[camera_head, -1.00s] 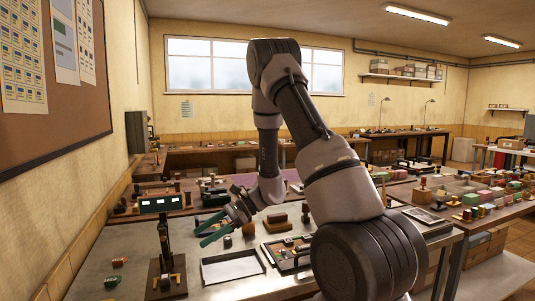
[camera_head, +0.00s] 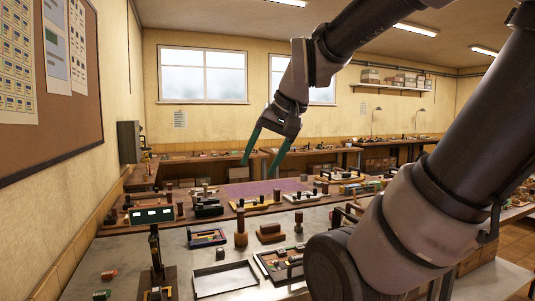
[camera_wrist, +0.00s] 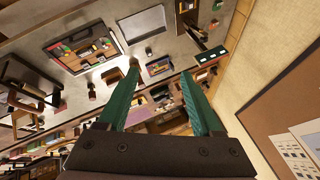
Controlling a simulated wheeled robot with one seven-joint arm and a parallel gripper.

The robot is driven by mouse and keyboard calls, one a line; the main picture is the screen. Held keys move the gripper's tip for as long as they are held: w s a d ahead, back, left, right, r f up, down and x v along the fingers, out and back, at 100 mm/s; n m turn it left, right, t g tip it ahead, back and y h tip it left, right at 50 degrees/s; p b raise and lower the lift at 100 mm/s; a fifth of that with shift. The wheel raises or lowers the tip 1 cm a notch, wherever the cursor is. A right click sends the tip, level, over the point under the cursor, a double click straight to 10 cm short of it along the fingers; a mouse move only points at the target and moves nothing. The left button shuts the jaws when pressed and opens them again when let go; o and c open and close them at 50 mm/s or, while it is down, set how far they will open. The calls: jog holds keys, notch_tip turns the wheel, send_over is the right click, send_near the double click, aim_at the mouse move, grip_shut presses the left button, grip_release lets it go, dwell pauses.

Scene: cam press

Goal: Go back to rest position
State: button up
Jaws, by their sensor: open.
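My gripper (camera_head: 265,157) hangs in the air above the back of the metal table in the head view. Its two green fingers point down and stand apart, with nothing between them. In the wrist view the open gripper (camera_wrist: 158,75) also shows empty, with the table and its objects well beyond the fingertips. My arm reaches across the right side of the head view and hides part of the table and room there.
A corkboard (camera_head: 60,90) hangs on the left wall. The air around my gripper is clear.

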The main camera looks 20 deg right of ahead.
jog(key=shift+s+d+r+t+h, duration=0.4)
jog(key=shift+s+d+r+t, duration=0.1)
jog(key=shift+d+r+t, duration=0.15)
